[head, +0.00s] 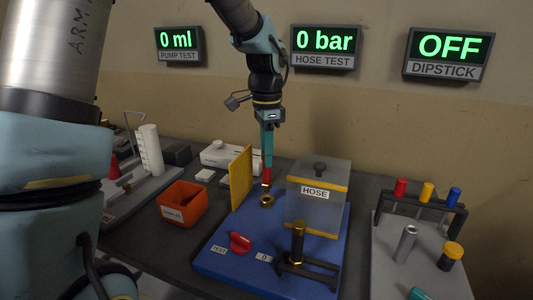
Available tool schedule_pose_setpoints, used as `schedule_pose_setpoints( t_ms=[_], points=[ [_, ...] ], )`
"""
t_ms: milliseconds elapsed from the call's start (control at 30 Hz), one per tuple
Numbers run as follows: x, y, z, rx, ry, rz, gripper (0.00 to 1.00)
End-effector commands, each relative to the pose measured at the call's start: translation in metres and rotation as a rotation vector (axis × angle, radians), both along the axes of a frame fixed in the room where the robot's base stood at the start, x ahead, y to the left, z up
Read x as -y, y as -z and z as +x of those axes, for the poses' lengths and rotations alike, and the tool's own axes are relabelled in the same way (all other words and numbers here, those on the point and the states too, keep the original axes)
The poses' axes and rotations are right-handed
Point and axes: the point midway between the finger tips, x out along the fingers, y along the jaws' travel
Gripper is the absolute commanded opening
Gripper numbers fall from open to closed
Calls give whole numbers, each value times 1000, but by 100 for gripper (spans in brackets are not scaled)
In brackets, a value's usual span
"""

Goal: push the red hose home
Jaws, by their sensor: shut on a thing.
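My gripper (267,163) points down over the blue base and is shut on the red hose (266,175). Only a short red length of the hose shows below the fingers, with a brass-coloured end. It looks roughly upright. A brass ring-shaped fitting (267,200) lies on the blue base (218,259) just below the hose end. Hose end and fitting look close together; I cannot tell whether they touch. The hose test display (323,39) reads 0 bar.
A yellow panel (240,178) stands close left of the hose. A clear box labelled HOSE (313,209) stands close right. In front are a red knob (240,242) and a brass cylinder (298,241) on a black stand. An orange bin (183,204) sits left.

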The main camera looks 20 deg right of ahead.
Motion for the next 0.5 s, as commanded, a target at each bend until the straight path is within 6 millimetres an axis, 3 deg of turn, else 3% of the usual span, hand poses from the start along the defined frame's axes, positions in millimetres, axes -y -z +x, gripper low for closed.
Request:
schedule_pose_setpoints(
  t_ms=[500],
  points=[
    [0, 18, 0, 0, 0, 0, 0]
  ],
)
